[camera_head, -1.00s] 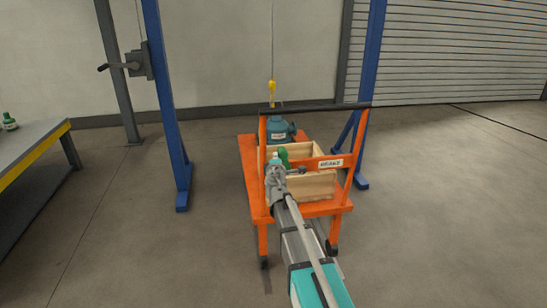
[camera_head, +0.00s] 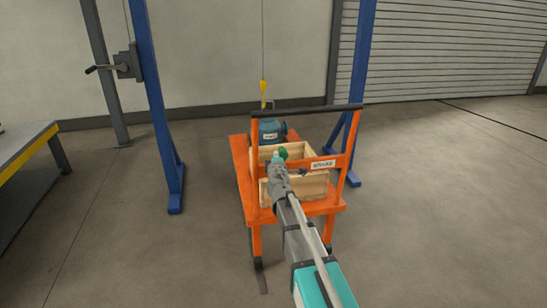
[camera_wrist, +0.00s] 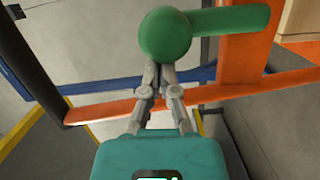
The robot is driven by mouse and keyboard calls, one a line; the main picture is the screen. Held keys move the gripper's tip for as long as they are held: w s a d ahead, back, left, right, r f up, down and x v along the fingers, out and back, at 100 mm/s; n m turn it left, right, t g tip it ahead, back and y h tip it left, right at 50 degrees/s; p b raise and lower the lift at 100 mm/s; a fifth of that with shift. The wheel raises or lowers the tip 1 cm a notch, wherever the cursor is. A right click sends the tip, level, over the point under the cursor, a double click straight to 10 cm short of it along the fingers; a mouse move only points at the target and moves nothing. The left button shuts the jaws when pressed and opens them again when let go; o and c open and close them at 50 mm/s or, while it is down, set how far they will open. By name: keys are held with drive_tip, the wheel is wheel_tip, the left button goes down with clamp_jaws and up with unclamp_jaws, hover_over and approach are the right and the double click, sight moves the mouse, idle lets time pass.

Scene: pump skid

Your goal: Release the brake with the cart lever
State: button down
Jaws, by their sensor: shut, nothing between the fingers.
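The orange cart (camera_head: 239,170) stands ahead with its dark push handle on top. The cart lever, with a green ball knob (camera_head: 282,154), is by the cart's handle frame, left of the white BRAKE label (camera_head: 322,165). In the wrist view the green knob (camera_wrist: 166,34) is large at the top, with a green bar running right from it. My gripper (camera_head: 276,158) is at the knob. In the wrist view its fingertips (camera_wrist: 159,68) are together and empty at the knob's lower edge; I cannot tell whether they touch it. My arm hides part of the cart.
A wooden crate (camera_head: 312,187) and a blue-green pump (camera_head: 268,132) are on the cart. A yellow hook (camera_head: 263,87) hangs behind it. Blue gantry posts (camera_head: 153,110) stand on both sides. A workbench (camera_head: 30,152) is at the left. The floor to the right is clear.

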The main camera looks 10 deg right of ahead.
drive_tip(key=shift+a+r, duration=0.1)
drive_tip(key=shift+a, duration=0.05)
idle(0.6)
drive_tip(key=s+a, duration=0.5)
drive_tip(key=s, duration=0.5)
drive_tip(key=shift+s+r+p, duration=0.25)
drive_tip(key=shift+r+p, duration=0.15)
drive_tip(key=shift+p, duration=0.05)
drive_tip(key=shift+d, duration=0.1)
